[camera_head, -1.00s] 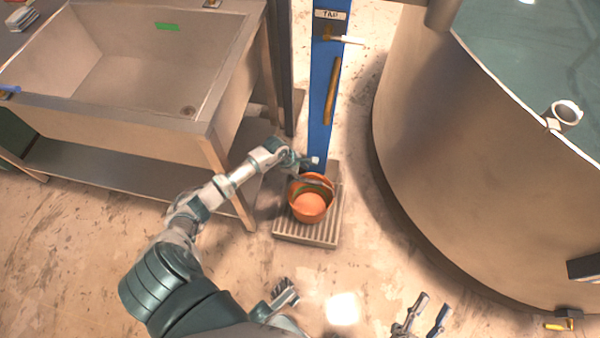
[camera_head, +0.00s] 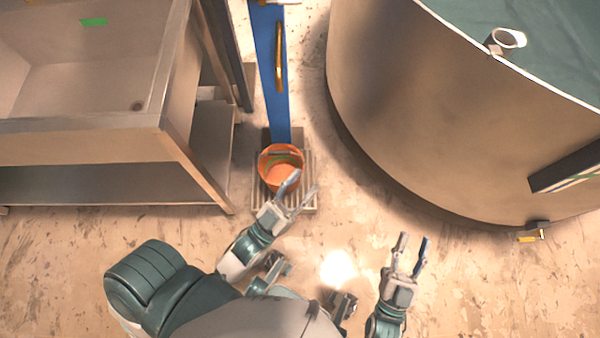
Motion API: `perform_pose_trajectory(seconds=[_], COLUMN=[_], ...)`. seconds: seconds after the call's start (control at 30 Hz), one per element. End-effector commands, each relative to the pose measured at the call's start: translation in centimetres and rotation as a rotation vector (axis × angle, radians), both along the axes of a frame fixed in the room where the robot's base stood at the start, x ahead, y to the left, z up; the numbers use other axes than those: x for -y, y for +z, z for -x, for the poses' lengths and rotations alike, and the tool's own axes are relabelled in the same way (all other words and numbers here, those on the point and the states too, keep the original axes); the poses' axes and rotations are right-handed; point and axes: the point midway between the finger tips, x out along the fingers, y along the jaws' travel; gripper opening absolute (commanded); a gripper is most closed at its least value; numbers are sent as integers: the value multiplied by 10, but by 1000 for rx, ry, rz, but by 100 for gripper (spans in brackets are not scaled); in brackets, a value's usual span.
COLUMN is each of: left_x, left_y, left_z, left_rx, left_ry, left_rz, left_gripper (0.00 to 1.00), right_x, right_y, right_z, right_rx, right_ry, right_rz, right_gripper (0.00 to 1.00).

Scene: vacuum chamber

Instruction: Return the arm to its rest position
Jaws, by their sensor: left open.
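My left gripper (camera_head: 304,183) is open, its two fingers apart with nothing between them. Its fingertips overlap the lower right of the orange bucket (camera_head: 268,176) in the picture; I cannot tell whether they touch it. The bucket stands upright on the slatted grate (camera_head: 301,205) at the foot of the blue tap post. My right gripper (camera_head: 413,242) is open and empty over the floor at the lower right.
The blue tap post (camera_head: 271,80) with a brass handle (camera_head: 279,55) rises behind the bucket. A sink bench (camera_head: 80,140) stands at the left. A large round tank (camera_head: 420,120) fills the right. The floor between is clear.

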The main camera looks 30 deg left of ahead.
Motion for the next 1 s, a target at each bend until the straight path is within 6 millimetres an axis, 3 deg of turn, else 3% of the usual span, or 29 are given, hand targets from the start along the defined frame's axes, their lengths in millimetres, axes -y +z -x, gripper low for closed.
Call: perform_pose_trajectory(seconds=[0.6,0.7,0.77,0.87,0.93,1.0], left_x=[-3,0,3,6,3,-5], left_y=[1,-8,-24,-77,-131,-188], left_z=[1,-5,-14,-29,-30,-18], left_rx=[-24,-75,-153,-382,-596,-821], left_ry=[-11,-11,-11,-8,-2,6], left_rz=[53,33,5,-72,-139,-203], left_gripper=[46,46,46,46,46,46], right_x=[-1,-3,-6,-10,-7,1], right_y=[0,-9,-26,-78,-132,-190], right_z=[1,-5,-13,-28,-30,-18], right_rx=[-2,-53,-132,-359,-575,-801], right_ry=[2,5,7,11,11,9], right_rz=[-2,17,46,124,191,256], right_gripper=[40,40,40,40,40,40])
